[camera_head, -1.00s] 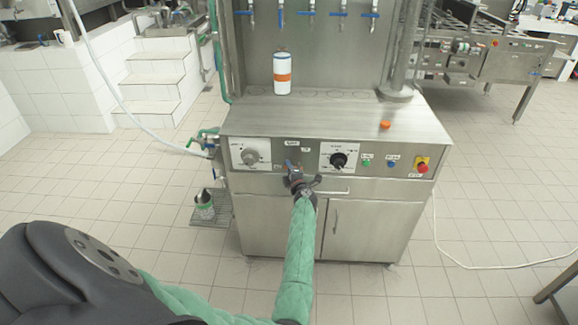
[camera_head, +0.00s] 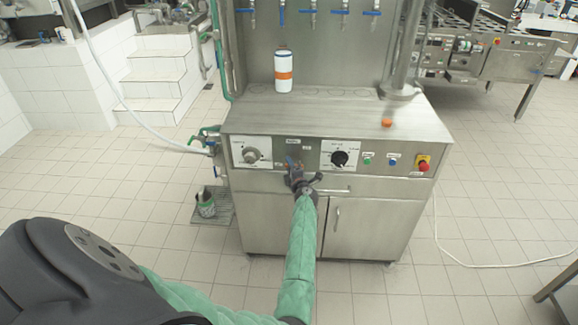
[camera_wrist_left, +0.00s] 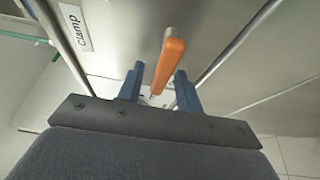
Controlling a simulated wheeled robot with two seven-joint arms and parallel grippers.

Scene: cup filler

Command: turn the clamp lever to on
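The clamp lever (camera_wrist_left: 169,62) is an orange handle in the left wrist view, beside a white label reading "Clamp" (camera_wrist_left: 75,27). My left gripper (camera_wrist_left: 160,82) is open, with one blue finger on each side of the lever. Gaps show between the lever and both fingers. In the head view my left gripper (camera_head: 293,167) is at the front panel of the steel machine, between the two white dial plates. The gripper mostly hides the lever there. My right gripper is not in view.
The panel has a grey dial (camera_head: 251,155), a black dial (camera_head: 339,158) and a red emergency button (camera_head: 423,166). A white bottle with an orange band (camera_head: 283,72) and an orange cap (camera_head: 387,122) stand on the worktop. A drawer handle (camera_head: 334,190) is just below the gripper.

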